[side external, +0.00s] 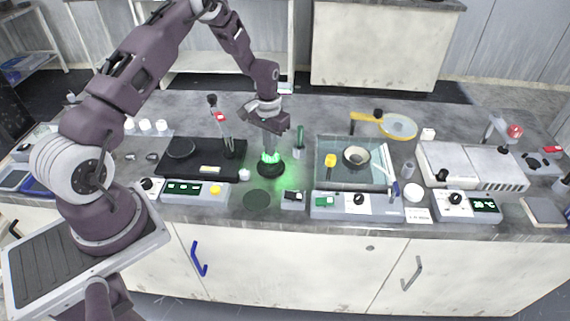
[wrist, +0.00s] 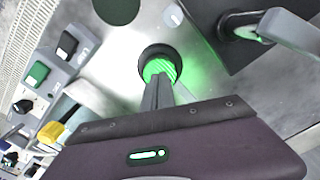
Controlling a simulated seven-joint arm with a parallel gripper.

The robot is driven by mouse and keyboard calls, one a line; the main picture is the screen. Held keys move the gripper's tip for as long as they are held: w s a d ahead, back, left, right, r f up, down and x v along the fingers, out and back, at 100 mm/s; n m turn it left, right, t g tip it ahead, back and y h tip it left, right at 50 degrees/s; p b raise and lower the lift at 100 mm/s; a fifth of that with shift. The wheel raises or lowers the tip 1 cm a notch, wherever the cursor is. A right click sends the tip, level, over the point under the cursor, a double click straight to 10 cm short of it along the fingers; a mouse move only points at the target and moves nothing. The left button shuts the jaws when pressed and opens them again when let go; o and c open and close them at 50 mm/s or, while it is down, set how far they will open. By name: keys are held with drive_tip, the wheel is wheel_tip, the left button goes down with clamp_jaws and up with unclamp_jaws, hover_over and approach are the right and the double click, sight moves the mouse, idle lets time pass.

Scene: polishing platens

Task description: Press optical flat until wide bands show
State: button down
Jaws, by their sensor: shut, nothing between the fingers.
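The optical flat (side external: 270,157) is a round piece glowing green on a dark round base (side external: 271,170) on the grey bench, right of the black tray. Its green glow with faint stripes also shows in the wrist view (wrist: 160,70), inside a dark ring (wrist: 159,53). My gripper (side external: 269,150) points down over the flat with its fingers shut and empty. In the wrist view my fingertips (wrist: 158,84) reach the near edge of the green surface. I cannot tell whether they touch it. The fingers hide part of the flat, and the width of the bands is unclear.
A black tray (side external: 200,170) with an upright lamp-like stand is close on the left. A glass-walled basin (side external: 325,150) with a bowl is on the right. Control boxes (side external: 195,190) line the front edge. A dark round pad (side external: 257,199) lies in front of the flat.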

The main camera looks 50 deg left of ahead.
drive_tip(key=shift+f, duration=0.5)
idle(1.1)
drive_tip(key=shift+r, duration=3.55)
drive_tip(key=s+d+r+m+t, duration=0.1)
drive_tip(key=s+d+r, duration=0.25)
drive_tip(key=r, duration=0.45)
drive_tip(key=s+d+r+t, duration=0.1)
drive_tip(key=s+d+r, duration=0.25)
drive_tip(key=r, duration=0.35)
drive_tip(key=s+d+r+m+t, duration=0.1)
drive_tip(key=s+d+r, duration=0.25)
drive_tip(key=r, duration=0.45)
drive_tip(key=s+d+r+t, duration=0.1)
drive_tip(key=s+d+r, duration=0.1)
drive_tip(key=s, duration=0.7)
drive_tip(key=s+d+r+m+t, duration=0.1)
drive_tip(key=s+d, duration=0.3)
drive_tip(key=s, duration=0.5)
drive_tip(key=shift+s+r+t, duration=0.2)
drive_tip(key=shift+r+t, duration=0.1)
drive_tip(key=shift+r, duration=0.1)
